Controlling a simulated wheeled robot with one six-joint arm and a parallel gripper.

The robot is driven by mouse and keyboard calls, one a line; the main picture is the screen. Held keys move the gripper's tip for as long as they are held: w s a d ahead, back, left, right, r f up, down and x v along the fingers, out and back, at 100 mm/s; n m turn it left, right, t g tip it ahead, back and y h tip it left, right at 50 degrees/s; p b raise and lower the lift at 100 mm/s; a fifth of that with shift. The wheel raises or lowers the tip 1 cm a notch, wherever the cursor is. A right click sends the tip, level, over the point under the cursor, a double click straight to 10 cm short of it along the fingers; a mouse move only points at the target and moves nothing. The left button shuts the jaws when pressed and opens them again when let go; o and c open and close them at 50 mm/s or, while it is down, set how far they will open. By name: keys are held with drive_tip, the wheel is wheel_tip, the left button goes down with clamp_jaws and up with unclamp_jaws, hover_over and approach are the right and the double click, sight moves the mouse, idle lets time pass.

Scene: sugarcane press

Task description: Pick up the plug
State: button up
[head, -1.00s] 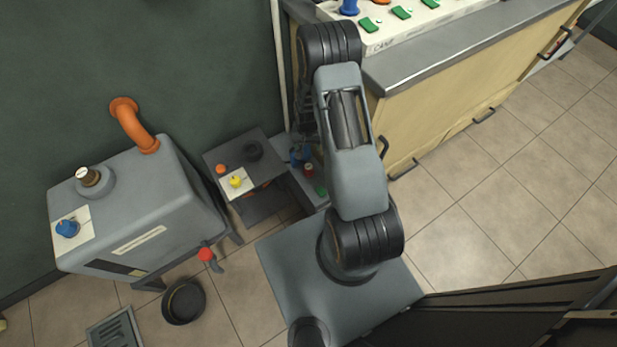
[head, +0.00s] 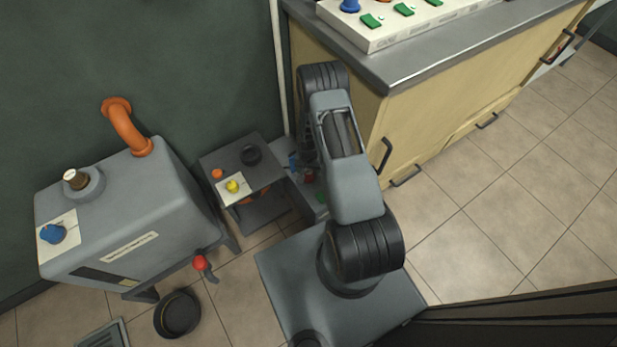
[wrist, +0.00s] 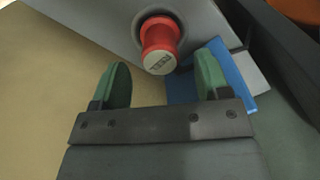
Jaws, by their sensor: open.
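A red round-headed piece with a pale lettered end, which I take for the plug (wrist: 160,45), stands out from a grey surface in the wrist view. In the head view a small red piece (head: 309,175) shows on a low grey box beside my arm, probably the same one. My gripper is mostly hidden there.
A blue part (wrist: 235,75) lies behind the right finger. A small dark stand (head: 268,172) with a yellow knob (head: 233,186) is left of the box. A wooden cabinet (head: 345,110) stands close to my arm's right. A grey tank (head: 130,220) stands at left.

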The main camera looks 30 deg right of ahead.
wheel_tip(320, 180, down, 5)
drive_tip(key=shift+r+b, duration=0.15)
drive_tip(key=shift+b, duration=0.7)
drive_tip(key=shift+r, duration=0.1)
drive_tip(key=shift+c, duration=0.2)
drive_tip(key=c, duration=1)
